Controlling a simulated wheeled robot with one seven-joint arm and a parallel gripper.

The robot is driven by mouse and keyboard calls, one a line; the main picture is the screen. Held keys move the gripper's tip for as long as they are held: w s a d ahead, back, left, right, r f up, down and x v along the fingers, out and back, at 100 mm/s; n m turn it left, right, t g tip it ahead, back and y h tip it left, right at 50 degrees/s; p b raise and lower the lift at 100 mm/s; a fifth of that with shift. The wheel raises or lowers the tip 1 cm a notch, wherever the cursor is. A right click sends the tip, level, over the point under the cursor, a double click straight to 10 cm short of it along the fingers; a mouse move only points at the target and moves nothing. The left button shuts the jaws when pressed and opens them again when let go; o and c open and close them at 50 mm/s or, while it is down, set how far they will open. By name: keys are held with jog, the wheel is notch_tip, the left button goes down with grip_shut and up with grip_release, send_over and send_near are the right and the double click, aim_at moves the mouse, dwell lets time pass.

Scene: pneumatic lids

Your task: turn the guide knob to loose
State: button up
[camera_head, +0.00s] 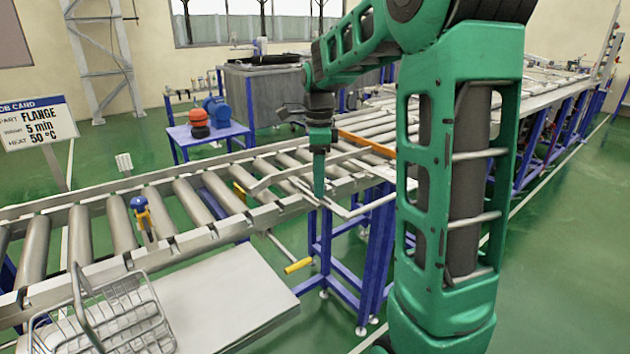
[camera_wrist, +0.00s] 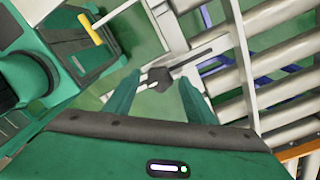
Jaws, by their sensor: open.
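The guide knob (camera_wrist: 160,79) is a dark, many-sided knob on a slotted light metal bracket (camera_wrist: 205,55) in the wrist view. My gripper (camera_wrist: 160,86) is open, with one green finger on each side of the knob and a visible gap on both sides. I cannot tell how far the fingertips are above the knob. In the head view my gripper (camera_head: 319,192) points down at the near rail of the roller conveyor; the knob cannot be made out there. No loose or tight marking is readable.
The roller conveyor (camera_head: 120,225) runs alongside. A yellow-ended handle (camera_head: 298,266) sticks out below the rail. A wire basket (camera_head: 120,320) stands on a pale shelf (camera_head: 225,300) at the front left. A blue-capped clamp (camera_head: 140,206) sits on the conveyor. A job card (camera_head: 40,123) stands left.

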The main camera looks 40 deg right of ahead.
jog(key=c, duration=1)
jog(key=shift+c, duration=0.2)
